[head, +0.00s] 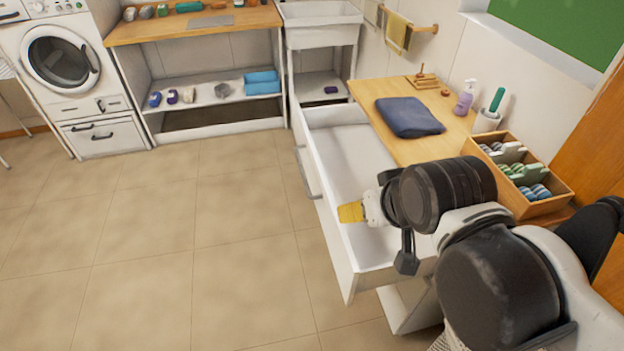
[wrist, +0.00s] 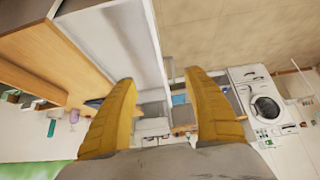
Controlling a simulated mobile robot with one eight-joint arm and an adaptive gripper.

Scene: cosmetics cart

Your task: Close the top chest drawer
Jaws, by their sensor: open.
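The white top drawer (head: 350,155) of the wooden-topped chest is pulled out to the left, and its visible inside is empty. Its front panel (head: 327,225) faces the open floor, with a handle (head: 305,172) on the outside. My gripper (head: 350,212) has yellow fingers and appears over the drawer close to the inner side of that front panel. In the wrist view the fingers (wrist: 158,78) are spread with nothing held. The drawer (wrist: 110,40) shows there beyond the left finger, and its front edge runs between the fingers. I cannot tell whether they touch it.
The chest top (head: 425,148) holds a folded blue cloth (head: 408,117), a purple bottle (head: 465,98) and a wooden organizer (head: 525,180). A washing machine (head: 65,60) and a shelf bench (head: 195,28) stand at the back. The tiled floor (head: 150,240) left of the drawer is clear.

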